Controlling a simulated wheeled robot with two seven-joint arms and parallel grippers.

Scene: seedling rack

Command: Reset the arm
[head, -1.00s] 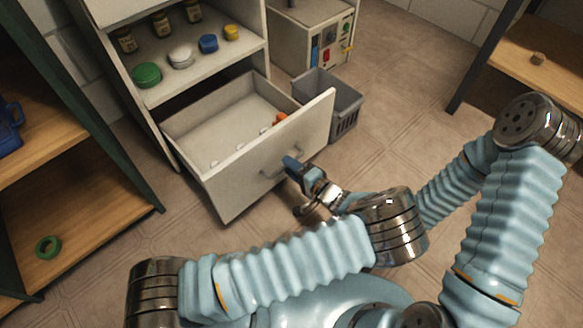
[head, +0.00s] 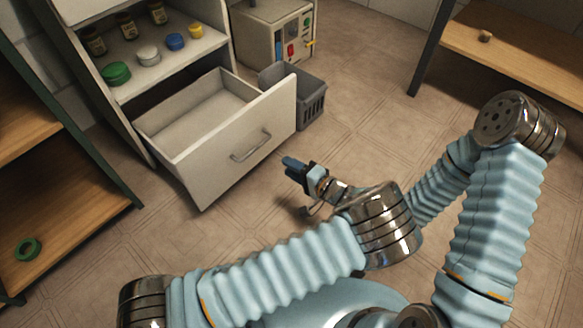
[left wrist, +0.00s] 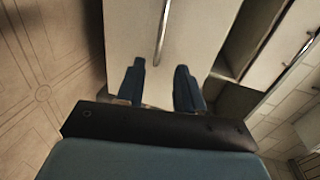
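My left gripper (head: 291,163) is open and empty, in front of a pulled-out white drawer (head: 230,150). In the head view it is to the right of the drawer's metal handle (head: 250,147) and apart from it. In the left wrist view the two blue fingers (left wrist: 160,87) stand apart with nothing between them, and the drawer front (left wrist: 180,25) with its handle (left wrist: 162,32) lies beyond them. My right arm shows at the right of the head view, bent back behind the left arm. Its gripper does not show.
A grey bin (head: 311,98) stands beside the drawer. A control box (head: 262,34) is behind it. The shelf above the drawer holds jars and lids, including a green lid (head: 116,73). A green ring (head: 28,249) lies on the left rack.

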